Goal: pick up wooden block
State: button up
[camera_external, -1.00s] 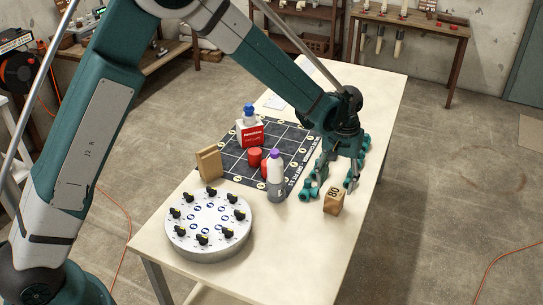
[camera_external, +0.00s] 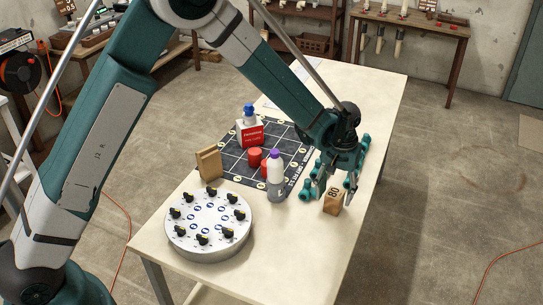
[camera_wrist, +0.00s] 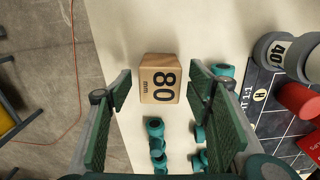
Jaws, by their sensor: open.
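The wooden block (camera_external: 333,202) is a small light-brown cube marked "80" near the table's right edge. In the wrist view the block (camera_wrist: 159,78) stands ahead of my gripper, between the lines of the two fingers and a little beyond their tips, with "80 mm" on its face. My gripper (camera_external: 338,190) is open and empty, close above and behind the block in the external view. The open fingers also show in the wrist view (camera_wrist: 158,95), with green pads on both sides. I cannot tell whether a finger touches the block.
Teal pipe fittings (camera_wrist: 156,140) lie close beside my gripper. A grey bottle with a purple cap (camera_external: 275,178) stands left of the block. The table front (camera_external: 310,245) is clear.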

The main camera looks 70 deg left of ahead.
jog(key=c, duration=1.1)
jog(key=shift+o, duration=0.2)
jog(key=shift+r, duration=0.15)
jog(key=shift+r, duration=4.9)
